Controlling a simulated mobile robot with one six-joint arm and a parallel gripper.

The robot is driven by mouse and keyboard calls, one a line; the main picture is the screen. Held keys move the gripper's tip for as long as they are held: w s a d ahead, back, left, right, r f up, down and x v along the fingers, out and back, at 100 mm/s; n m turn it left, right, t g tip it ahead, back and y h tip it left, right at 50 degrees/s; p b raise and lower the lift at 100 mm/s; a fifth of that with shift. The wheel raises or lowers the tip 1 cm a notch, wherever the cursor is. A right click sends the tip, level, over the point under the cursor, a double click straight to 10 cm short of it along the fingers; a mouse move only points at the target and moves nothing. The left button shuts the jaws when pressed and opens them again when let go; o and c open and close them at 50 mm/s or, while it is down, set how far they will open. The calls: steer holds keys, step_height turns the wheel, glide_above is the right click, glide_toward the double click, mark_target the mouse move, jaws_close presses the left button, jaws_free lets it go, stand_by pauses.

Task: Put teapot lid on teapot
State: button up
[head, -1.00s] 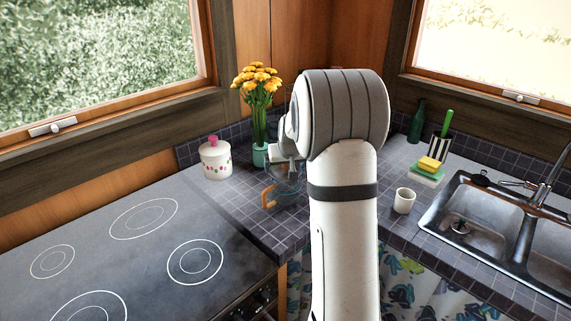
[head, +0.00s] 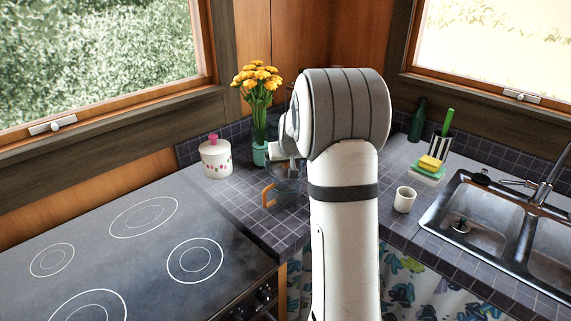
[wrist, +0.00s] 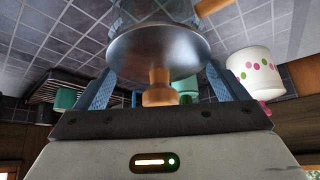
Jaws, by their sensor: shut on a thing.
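The teapot (head: 287,187) stands on the tiled counter, a dark see-through body with a wooden handle (head: 268,196) towards the left. My gripper (head: 288,168) is over the teapot in the head view, partly hidden by my arm. In the wrist view my gripper (wrist: 160,62) has its two fingers on either side of the teapot lid (wrist: 155,48), a round metallic disc with a wooden knob (wrist: 160,88) towards the palm. It is shut on the lid. The teapot shows behind the lid. I cannot tell whether the lid touches the teapot's rim.
A white dotted jar (head: 215,158) and a vase of yellow flowers (head: 259,115) stand behind and left of the teapot. The hob (head: 135,260) is at left. A white cup (head: 404,199), sponges (head: 428,168) and the sink (head: 480,215) are at right.

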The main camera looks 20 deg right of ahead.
steer(key=shift+f+b, duration=0.65)
steer(key=shift+f, duration=0.1)
steer(key=o, duration=0.7)
steer(key=shift+c, duration=0.2)
steer(key=shift+r, duration=0.15)
steer(key=b+v, duration=0.1)
steer(key=v, duration=0.6)
steer(key=shift+s+a+r, duration=0.1)
steer(key=shift+s+r, duration=0.1)
